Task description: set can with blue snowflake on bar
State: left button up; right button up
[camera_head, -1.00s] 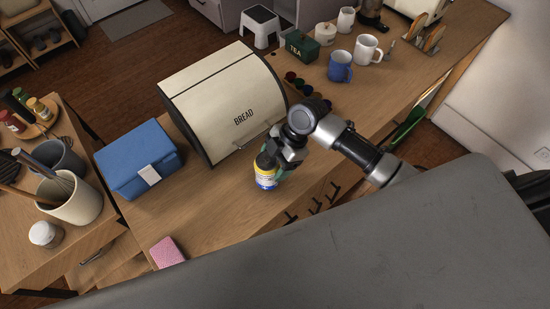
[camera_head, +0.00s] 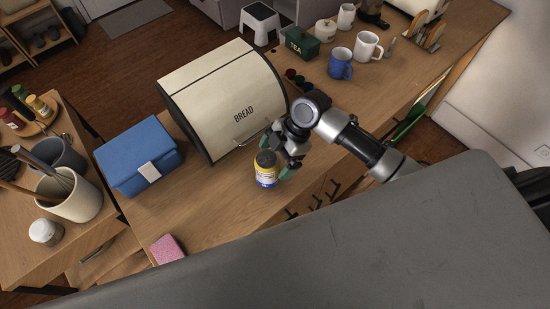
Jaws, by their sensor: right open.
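A small can (camera_head: 265,171) with a dark lid and a yellow, white and blue label stands upright on the wooden counter (camera_head: 215,205), in front of the bread box. Its label is too small for me to make out a snowflake. My right gripper (camera_head: 279,157) is open just to the right of the can, with greenish fingertips, and looks clear of it or nearly so. My left gripper is not in view. I cannot tell for sure which surface is the bar; the can is on the long wooden counter.
A cream bread box (camera_head: 228,98) stands right behind the can. A blue box (camera_head: 139,156) is to the left and a pink sponge (camera_head: 167,249) near the front edge. Blue (camera_head: 340,64) and white mugs (camera_head: 367,47) stand at the back right. Counter left of the can is free.

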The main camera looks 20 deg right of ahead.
jog(key=b+v, duration=0.2)
jog(key=v, duration=0.8)
jog(key=shift+d+r, duration=0.2)
jog(key=shift+r, duration=0.2)
